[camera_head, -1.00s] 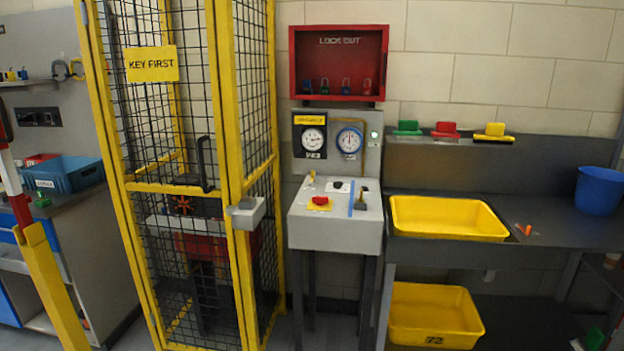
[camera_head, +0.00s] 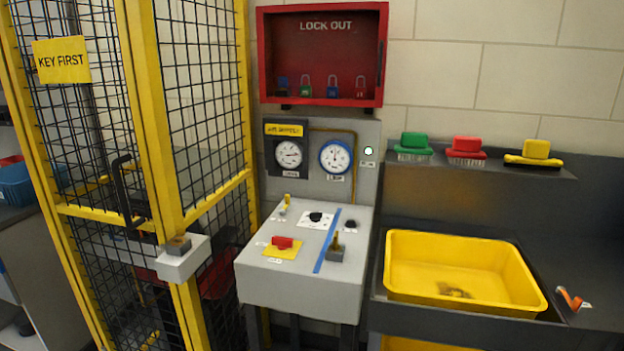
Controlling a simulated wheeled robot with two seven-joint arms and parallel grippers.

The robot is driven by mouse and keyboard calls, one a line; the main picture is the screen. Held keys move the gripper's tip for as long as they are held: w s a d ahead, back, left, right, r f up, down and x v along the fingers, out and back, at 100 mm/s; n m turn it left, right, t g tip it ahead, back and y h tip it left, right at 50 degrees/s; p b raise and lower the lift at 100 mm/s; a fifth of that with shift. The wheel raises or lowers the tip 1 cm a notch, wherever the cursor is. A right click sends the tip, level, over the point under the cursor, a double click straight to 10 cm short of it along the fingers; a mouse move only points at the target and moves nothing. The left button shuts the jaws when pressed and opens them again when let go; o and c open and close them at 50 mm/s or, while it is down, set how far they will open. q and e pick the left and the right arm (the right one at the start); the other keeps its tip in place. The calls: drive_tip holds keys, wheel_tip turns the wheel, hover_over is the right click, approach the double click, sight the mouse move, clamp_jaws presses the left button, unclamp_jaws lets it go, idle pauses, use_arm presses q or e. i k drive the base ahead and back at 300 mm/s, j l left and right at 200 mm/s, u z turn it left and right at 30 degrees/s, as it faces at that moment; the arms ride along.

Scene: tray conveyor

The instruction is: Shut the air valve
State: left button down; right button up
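A grey control console (camera_head: 300,283) stands in the middle under a back panel with a yellow sign, which seems to read air supply (camera_head: 284,130). On the console top are a small yellow lever (camera_head: 285,204), a red knob (camera_head: 283,242) on a yellow plate, a black knob (camera_head: 315,217) on a white plate, and a grey block with a brass piece (camera_head: 336,250) right of a blue stripe. I cannot tell for certain which control is the air valve. Neither gripper is in view.
A yellow mesh cage (camera_head: 150,130) with a grey box (camera_head: 183,260) on its post stands close on the left. A red lockout cabinet (camera_head: 262,60) with several padlocks hangs above. A bench with a yellow tray (camera_head: 465,255) stands right. An orange item (camera_head: 571,299) lies there.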

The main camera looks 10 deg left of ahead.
sight(282, 212)
drive_tip(key=i+l, duration=0.4)
drive_tip(key=i+l+u, duration=0.15)
drive_tip(key=i+l, duration=0.25)
drive_tip(key=i, duration=0.25)
